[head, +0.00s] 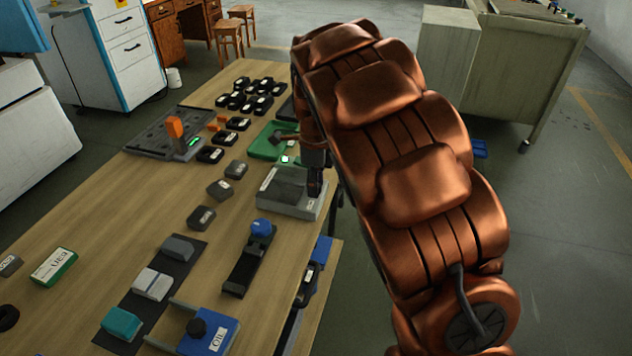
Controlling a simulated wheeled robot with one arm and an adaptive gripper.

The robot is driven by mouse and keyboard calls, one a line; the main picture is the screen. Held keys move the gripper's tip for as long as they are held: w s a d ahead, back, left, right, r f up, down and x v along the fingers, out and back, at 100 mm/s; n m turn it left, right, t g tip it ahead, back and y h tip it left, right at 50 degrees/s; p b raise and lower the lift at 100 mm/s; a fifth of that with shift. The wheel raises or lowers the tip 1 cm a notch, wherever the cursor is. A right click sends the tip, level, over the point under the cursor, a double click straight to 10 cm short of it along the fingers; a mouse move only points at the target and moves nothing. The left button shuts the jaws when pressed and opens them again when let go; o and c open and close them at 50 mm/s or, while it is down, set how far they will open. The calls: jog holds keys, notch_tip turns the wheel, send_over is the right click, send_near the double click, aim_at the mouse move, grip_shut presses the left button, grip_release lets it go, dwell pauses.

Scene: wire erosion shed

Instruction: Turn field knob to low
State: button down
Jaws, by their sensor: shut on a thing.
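A low grey box (287,198) with white labels stands near the right edge of the wooden bench. My gripper (314,190) points down at the box's right part, its dark fingers shut on what seems to be the field knob there. The knob itself is hidden by the fingers, and its setting cannot be read. The label print on the box is too small to read.
A green tray (262,146) lies just behind the box. A blue-topped knob (261,227) on a black base stands in front. Several dark blocks sit on the bench (120,232). A dark plate (150,145) with an orange-topped device is at left.

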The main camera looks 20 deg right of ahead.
jog(key=shift+n, duration=0.3)
jog(key=n, duration=0.4)
jog(key=shift+n, duration=2.2)
jog(key=c, duration=0.8)
grip_release()
jog(key=shift+o, duration=0.2)
jog(key=shift+w, duration=0.1)
jog(key=shift+r, duration=0.1)
